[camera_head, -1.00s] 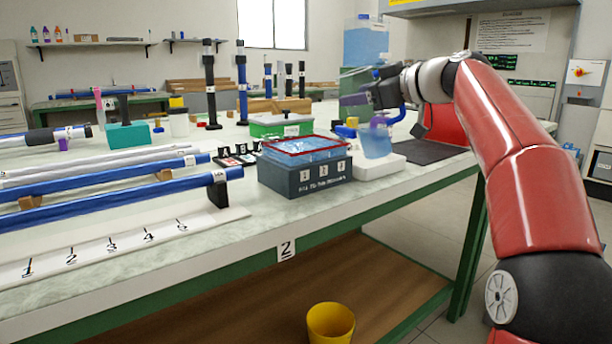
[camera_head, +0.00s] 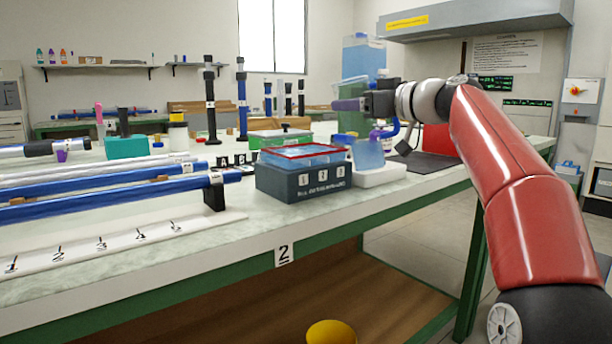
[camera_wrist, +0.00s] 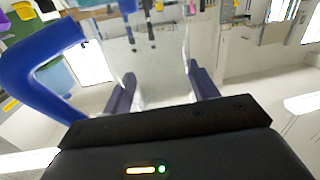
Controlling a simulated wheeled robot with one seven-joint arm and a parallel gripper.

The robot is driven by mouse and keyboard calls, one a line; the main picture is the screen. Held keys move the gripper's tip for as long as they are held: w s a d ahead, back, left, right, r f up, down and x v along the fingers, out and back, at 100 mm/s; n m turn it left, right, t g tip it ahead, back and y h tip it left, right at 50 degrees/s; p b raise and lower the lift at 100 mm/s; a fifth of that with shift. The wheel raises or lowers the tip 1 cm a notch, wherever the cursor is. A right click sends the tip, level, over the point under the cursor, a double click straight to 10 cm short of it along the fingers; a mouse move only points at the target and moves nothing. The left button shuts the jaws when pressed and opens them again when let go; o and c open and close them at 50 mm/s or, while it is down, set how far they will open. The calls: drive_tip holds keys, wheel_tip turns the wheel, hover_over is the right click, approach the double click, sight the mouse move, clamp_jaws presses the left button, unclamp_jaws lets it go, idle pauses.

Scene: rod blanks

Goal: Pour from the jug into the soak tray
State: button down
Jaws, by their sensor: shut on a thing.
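The jug (camera_head: 368,155) is clear, with a blue handle and bluish liquid in its lower part. It leans slightly, its top to the left, beside the soak tray's right end. Its clear upper part is hard to make out against the background. My gripper (camera_head: 348,104) is shut on the jug's body. In the wrist view the clear wall of the jug (camera_wrist: 155,60) lies between my fingers, with the blue handle at left. The soak tray (camera_head: 303,153) has a red rim and bluish inside, and sits on a dark box numbered 1, 2, 3.
A white pad (camera_head: 380,176) lies below the jug; I cannot tell the gap between them. A dark mat (camera_head: 428,162) is to its right. A green box (camera_head: 280,137) stands behind the soak tray. Blue tubes (camera_head: 110,197) on a rack fill the left of the bench.

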sight(350, 80)
drive_tip(key=shift+g+y, duration=0.3)
drive_tip(key=shift+a+r+p, duration=0.3)
drive_tip(key=shift+r+p, duration=0.45)
drive_tip(key=shift+r, duration=0.05)
drive_tip(key=shift+a+r+p, duration=0.3)
drive_tip(key=shift+r+p, duration=0.45)
drive_tip(key=shift+r, duration=0.05)
drive_tip(key=shift+a+r+p, duration=0.3)
drive_tip(key=shift+r+p, duration=0.45)
drive_tip(key=shift+r, duration=0.05)
drive_tip(key=shift+d, duration=0.25)
